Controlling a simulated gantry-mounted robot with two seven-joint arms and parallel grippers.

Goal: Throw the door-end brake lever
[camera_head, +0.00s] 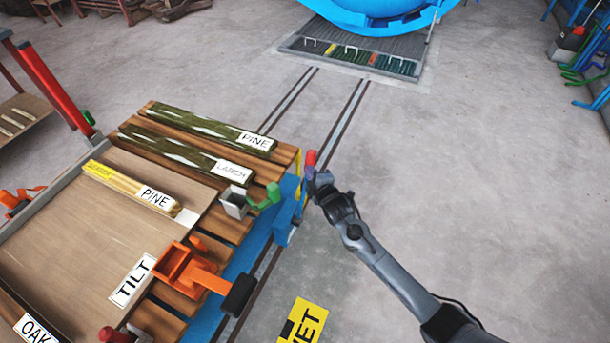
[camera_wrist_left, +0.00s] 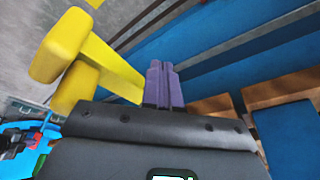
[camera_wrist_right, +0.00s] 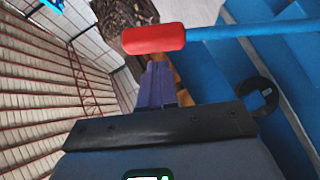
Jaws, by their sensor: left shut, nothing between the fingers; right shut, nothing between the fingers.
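A lever with a red grip (camera_head: 311,158) stands at the cart's end facing the blue vessel. In the right wrist view the red grip (camera_wrist_right: 153,39) sits on a blue rod (camera_wrist_right: 245,29). My right gripper (camera_head: 310,176) is shut and empty, its purple fingertips (camera_wrist_right: 157,68) close to the red grip; I cannot tell if they touch. My left gripper (camera_wrist_left: 162,66) is shut and empty, seen only in its wrist view, beside a yellow handle (camera_wrist_left: 85,60). I cannot tell whether that handle matches the small yellow part (camera_head: 298,161) in the head view.
The cart's wooden slats (camera_head: 280,153) carry labelled timber, including a larch piece (camera_head: 185,155). An orange bracket with a black knob (camera_head: 238,294) sticks out nearer. Floor rails (camera_head: 345,122) run to the blue vessel (camera_head: 385,14). Open concrete floor (camera_head: 480,150) lies to the right.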

